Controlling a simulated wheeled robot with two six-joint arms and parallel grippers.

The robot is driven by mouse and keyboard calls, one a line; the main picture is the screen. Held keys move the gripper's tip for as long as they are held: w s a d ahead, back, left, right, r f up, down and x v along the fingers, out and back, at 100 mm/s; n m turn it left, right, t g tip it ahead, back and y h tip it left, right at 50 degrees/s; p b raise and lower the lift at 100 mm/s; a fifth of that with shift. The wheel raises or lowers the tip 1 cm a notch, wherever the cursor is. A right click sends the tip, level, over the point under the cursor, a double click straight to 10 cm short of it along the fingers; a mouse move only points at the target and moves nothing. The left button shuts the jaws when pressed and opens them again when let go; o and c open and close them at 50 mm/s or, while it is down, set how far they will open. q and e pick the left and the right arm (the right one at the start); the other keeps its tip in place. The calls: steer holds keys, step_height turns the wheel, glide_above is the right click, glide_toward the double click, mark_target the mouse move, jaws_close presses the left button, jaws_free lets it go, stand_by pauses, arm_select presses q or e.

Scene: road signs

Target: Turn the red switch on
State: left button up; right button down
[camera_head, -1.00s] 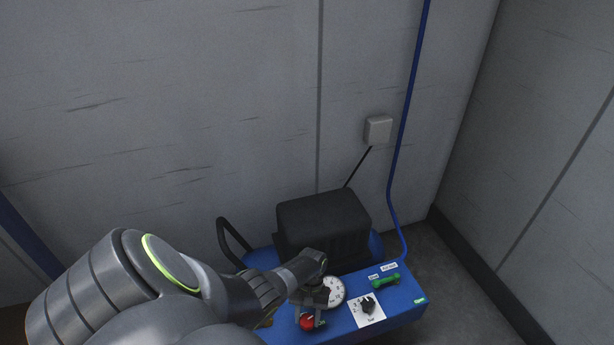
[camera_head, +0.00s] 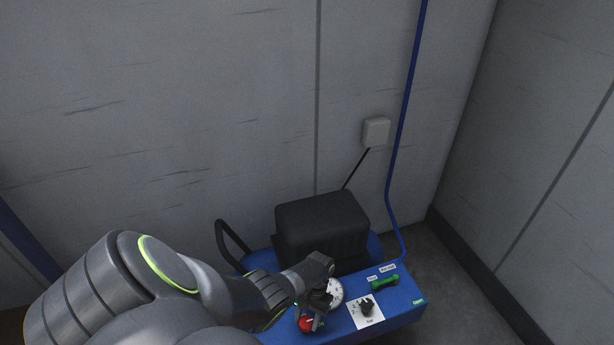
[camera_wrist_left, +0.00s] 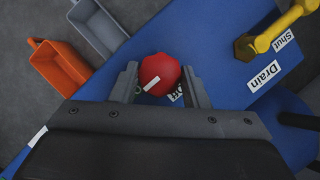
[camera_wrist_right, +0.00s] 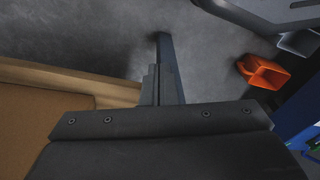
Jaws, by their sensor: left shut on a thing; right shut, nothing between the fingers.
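The red switch (camera_head: 306,324) is a round red knob with a white mark, on the top of a blue machine (camera_head: 345,325) near its front left. It also shows in the left wrist view (camera_wrist_left: 160,73), between the fingers. My left gripper (camera_head: 314,318) is shut on the red switch, one finger on each side of it. The white mark (camera_wrist_left: 152,84) on the knob lies slanted in the left wrist view. My right gripper (camera_wrist_right: 163,85) is shut and empty, over the floor and away from the machine.
A black dial (camera_head: 366,307) on a white plate, a white gauge (camera_head: 335,293) and a green handle (camera_head: 385,283) sit near the switch. A black box (camera_head: 322,225) stands behind. Orange (camera_wrist_left: 60,68) and grey scoops lie below. A cardboard box (camera_wrist_right: 40,110) is near my right gripper.

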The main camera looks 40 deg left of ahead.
arm_select(q)
steer(key=o, duration=1)
arm_select(e)
steer(key=shift+w, duration=0.1)
steer(key=shift+r, duration=0.1)
arm_select(q)
steer(key=shift+w+r, duration=0.1)
steer(key=shift+r, duration=0.05)
steer(key=p+v, duration=0.6)
steer(key=v, duration=1.1)
steer(key=shift+a+p, duration=0.1)
steer(key=shift+p, duration=0.25)
arm_select(e)
steer(key=s+d+f+n+h, duration=0.1)
steer(key=s+d+f, duration=0.3)
steer(key=s+f, duration=0.4)
step_height(320, 180, down, 4)
steer(key=shift+f, duration=0.2)
